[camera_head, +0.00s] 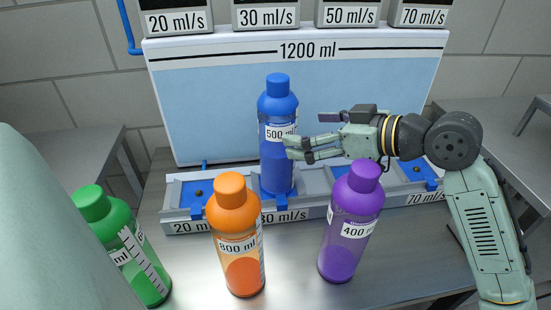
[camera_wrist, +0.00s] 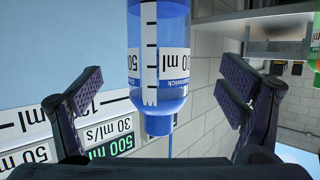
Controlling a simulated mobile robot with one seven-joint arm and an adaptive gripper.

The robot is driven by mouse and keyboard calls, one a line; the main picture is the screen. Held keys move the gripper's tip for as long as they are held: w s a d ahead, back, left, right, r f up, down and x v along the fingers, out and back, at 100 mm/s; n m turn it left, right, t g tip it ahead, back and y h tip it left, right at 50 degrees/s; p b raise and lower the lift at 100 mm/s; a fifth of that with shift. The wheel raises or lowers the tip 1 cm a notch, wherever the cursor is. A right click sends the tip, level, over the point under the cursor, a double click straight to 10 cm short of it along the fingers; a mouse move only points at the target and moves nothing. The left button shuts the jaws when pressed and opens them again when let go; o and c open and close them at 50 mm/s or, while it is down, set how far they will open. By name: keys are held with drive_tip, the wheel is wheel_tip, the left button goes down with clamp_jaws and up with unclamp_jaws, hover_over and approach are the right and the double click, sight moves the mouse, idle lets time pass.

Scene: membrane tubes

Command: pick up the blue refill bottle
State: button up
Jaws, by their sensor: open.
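The blue refill bottle (camera_head: 278,165), labelled 500 ml, stands upright in a slot of the grey dispenser base (camera_head: 321,211), in front of the 1200 ml tank. My gripper (camera_head: 299,149) reaches in from the right at the height of its label. The fingertips are close to its right side. In the wrist view the bottle (camera_wrist: 159,105) appears cap down, between my open gripper's (camera_wrist: 160,82) two dark finger pads. Gaps show on both sides. Whether any finger touches the bottle cannot be told.
An orange 800 ml bottle (camera_head: 237,240) and a purple 400 ml bottle (camera_head: 349,230) stand on the metal table in front of the base. A green bottle (camera_head: 121,245) is at the left. The 1200 ml tank (camera_head: 220,110) rises close behind the blue bottle.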

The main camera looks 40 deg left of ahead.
sight(294, 128)
drive_tip(key=p+x, duration=0.2)
drive_tip(key=x, duration=0.4)
drive_tip(key=shift+r, duration=0.1)
drive_tip(key=shift+a+f+p, duration=0.25)
drive_tip(key=shift+a+p, duration=0.05)
drive_tip(key=shift+a, duration=0.1)
drive_tip(key=shift+w+r, duration=0.1)
drive_tip(key=c, duration=2)
